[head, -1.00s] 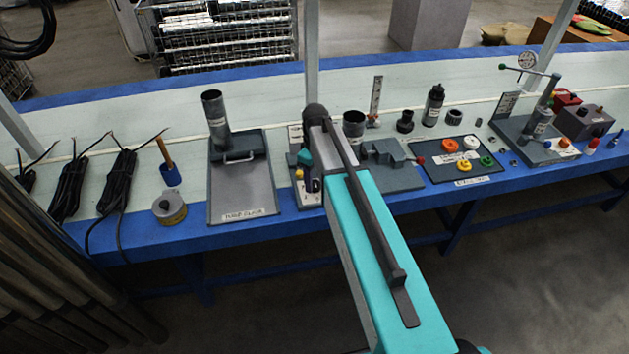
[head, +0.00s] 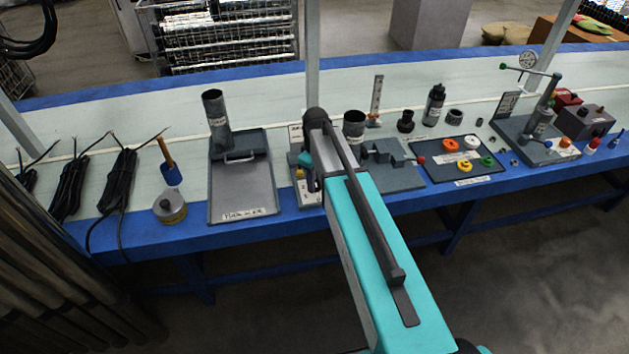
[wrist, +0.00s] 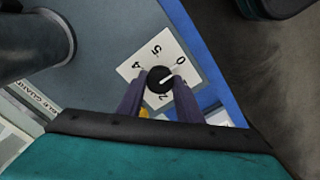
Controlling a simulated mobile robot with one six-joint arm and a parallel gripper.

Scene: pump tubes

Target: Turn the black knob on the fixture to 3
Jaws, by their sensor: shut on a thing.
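The black knob (wrist: 158,79) sits on a white dial plate (wrist: 133,69) in the wrist view. A white mark on the knob points to the upper right, roughly toward the 0. My gripper (wrist: 160,84) is shut on the knob, one finger on each side. In the head view my arm covers the knob and most of its fixture; part of the fixture's grey plate (head: 308,196) shows left of the arm.
A dark cylinder (wrist: 30,35) stands left of the dial in the wrist view. In the head view a grey tray (head: 240,195) lies left of my arm, and a grey vise-like block (head: 385,155) stands close on its right. The blue bench edge (head: 255,233) runs in front.

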